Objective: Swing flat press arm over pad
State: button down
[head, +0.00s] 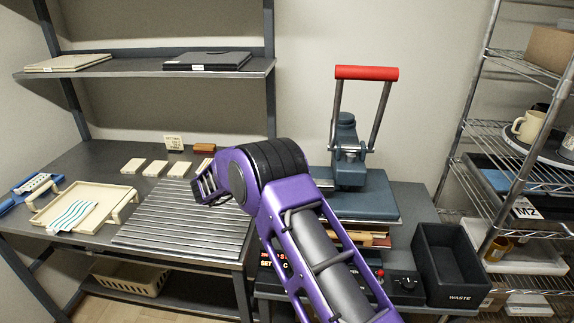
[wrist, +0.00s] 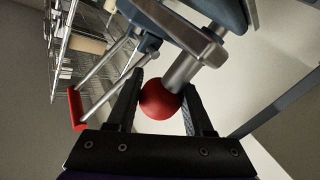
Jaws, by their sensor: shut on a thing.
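The press (head: 346,150) stands on the grey bench, with a blue-grey arm and flat plate (head: 378,203). Its red lift handle (head: 366,73) is raised at the top; that handle also shows in the wrist view (wrist: 75,108). A red ball knob (wrist: 160,101) sits on the end of a metal rod (wrist: 181,73) that runs up to the press. My gripper (wrist: 163,92) is shut on this knob, with one dark finger on each side. In the head view my purple arm hides the gripper and the knob. I cannot make out the pad.
A black waste bin (head: 450,262) stands right of the press. Left are a ribbed grey mat (head: 185,222), a cream tray (head: 70,222) with a striped cloth, and several pale blocks. Wire shelving with mugs (head: 528,126) borders the right. A shelf (head: 130,72) hangs at back left.

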jog(key=shift+s+a+r, duration=0.1)
jog(key=shift+a+r, duration=0.15)
jog(key=shift+a, duration=0.15)
jog(key=c, duration=0.7)
grip_release()
jog(key=shift+c, duration=0.2)
jog(key=o, duration=0.5)
jog(key=shift+s+a, duration=0.1)
jog(key=shift+s, duration=0.15)
jog(key=shift+c, duration=0.2)
jog(key=v, duration=1.7)
jog(key=shift+b, duration=0.4)
jog(key=shift+s+a+f, duration=0.1)
jog(key=shift+a, duration=0.05)
